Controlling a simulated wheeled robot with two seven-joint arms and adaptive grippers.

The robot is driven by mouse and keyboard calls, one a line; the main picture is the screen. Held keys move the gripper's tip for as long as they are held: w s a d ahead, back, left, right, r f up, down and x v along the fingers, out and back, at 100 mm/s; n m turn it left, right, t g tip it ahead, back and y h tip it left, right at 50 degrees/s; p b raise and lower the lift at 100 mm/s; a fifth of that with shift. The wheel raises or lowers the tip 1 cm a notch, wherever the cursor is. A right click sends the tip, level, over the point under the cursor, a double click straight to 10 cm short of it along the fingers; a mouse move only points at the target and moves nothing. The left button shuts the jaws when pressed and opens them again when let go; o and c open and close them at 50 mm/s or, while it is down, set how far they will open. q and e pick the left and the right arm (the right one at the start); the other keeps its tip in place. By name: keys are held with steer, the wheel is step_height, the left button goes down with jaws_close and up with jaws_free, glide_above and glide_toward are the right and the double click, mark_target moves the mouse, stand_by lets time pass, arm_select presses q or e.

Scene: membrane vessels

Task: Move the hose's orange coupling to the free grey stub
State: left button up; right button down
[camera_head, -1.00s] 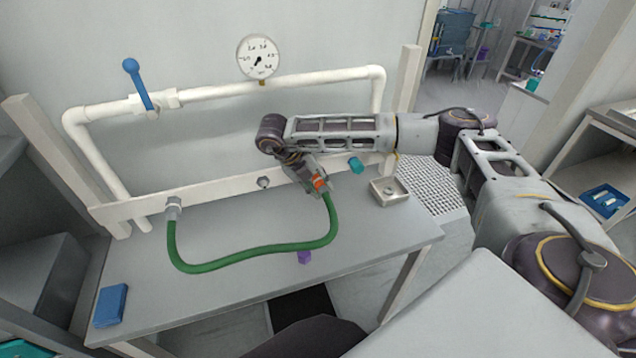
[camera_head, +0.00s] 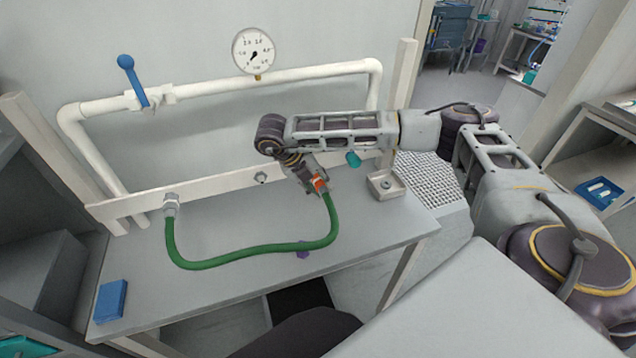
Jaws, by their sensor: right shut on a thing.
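The green hose (camera_head: 240,257) loops over the bench, its left end on a metal fitting (camera_head: 171,204) on the white board. Its other end rises to the orange coupling (camera_head: 319,182), which sits in my right gripper (camera_head: 317,184). The gripper is shut on the coupling and points down and to the right, in front of the board's right part. A grey stub (camera_head: 261,178) sticks out of the middle of the board, left of the gripper, with nothing on it. Whether the coupling touches anything behind it is hidden. My left gripper is not in view.
White pipes with a blue-handled valve (camera_head: 133,82) and a gauge (camera_head: 254,50) stand behind the bench (camera_head: 210,295). A teal piece (camera_head: 353,159) is at the board's right. A small square tray (camera_head: 386,186), a blue block (camera_head: 111,300) and a purple piece (camera_head: 302,253) are on or at the bench.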

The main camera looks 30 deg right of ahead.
steer(key=shift+a, duration=0.1)
stand_by(0.4)
steer(key=shift+a+f, duration=0.2)
steer(key=shift+a, duration=0.3)
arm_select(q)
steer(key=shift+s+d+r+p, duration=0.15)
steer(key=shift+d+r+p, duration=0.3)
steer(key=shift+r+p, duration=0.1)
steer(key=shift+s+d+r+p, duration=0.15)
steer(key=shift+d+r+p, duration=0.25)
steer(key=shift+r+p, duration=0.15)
arm_select(e)
steer(key=w+a+t+y, duration=0.1)
steer(key=a+t+y, duration=0.1)
steer(key=a+y, duration=0.9)
steer(key=shift+w+a+r+t+y, duration=0.15)
steer(key=shift+a+t+y, duration=0.2)
steer(key=shift+a, duration=0.75)
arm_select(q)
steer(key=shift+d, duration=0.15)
arm_select(e)
steer(key=shift+w+d, duration=0.1)
steer(key=shift+w, duration=0.1)
